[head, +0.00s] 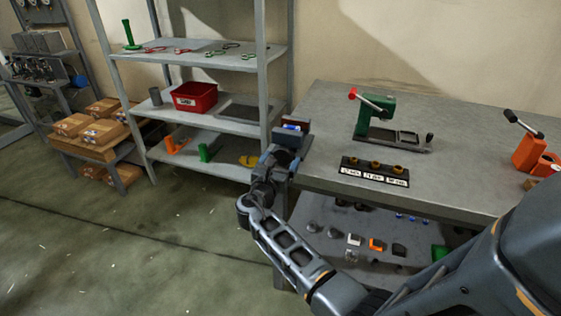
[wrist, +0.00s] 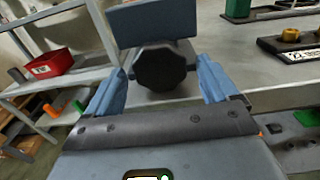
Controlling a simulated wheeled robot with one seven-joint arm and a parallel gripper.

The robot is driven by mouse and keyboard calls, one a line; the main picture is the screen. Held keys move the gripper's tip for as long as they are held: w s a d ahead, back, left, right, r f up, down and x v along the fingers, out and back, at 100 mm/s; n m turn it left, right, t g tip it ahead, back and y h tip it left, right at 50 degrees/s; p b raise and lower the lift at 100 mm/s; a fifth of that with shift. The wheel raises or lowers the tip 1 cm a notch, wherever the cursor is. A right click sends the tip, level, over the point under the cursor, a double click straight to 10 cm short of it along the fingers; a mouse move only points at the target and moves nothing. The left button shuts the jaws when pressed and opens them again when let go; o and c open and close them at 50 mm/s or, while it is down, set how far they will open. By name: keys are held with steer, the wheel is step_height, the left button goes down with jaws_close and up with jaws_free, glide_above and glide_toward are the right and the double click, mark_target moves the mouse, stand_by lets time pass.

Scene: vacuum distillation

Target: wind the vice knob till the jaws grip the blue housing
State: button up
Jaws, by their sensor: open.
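The vice (head: 287,137) is fixed at the left edge of the workbench. Its dark, lobed knob (wrist: 160,68) faces my gripper in the wrist view, below a blue-grey vice block (wrist: 153,22). The blue housing (head: 292,127) shows as a small blue piece at the top of the vice in the head view; how tightly the jaws sit on it cannot be told. My gripper (wrist: 160,92) is open, its two blue fingers to the left and right of the knob with gaps visible. In the head view my arm hides part of the vice.
The workbench (head: 330,107) carries a green lever press (head: 375,115), a labelled black holder (head: 375,172) with brass pieces, and an orange tool (head: 530,150). Shelves with a red bin (head: 194,97) stand left. Loose parts lie on the bench's lower shelf.

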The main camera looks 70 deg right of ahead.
steer(key=c, duration=1)
steer(key=shift+f+m+b, duration=0.2)
steer(key=shift+m+b, duration=0.6)
steer(key=shift+m, duration=0.1)
steer(key=shift+r+m+b, duration=0.2)
steer(key=shift+m+b, duration=0.15)
steer(key=shift+m, duration=0.35)
steer(key=shift+c, duration=0.2)
steer(key=o, duration=1)
steer(key=shift+o, duration=0.2)
steer(key=shift+a, duration=0.1)
steer(key=a, duration=0.7)
steer(key=shift+s+a+b, duration=0.25)
steer(key=shift+a+b, duration=0.05)
steer(key=shift+b, duration=0.05)
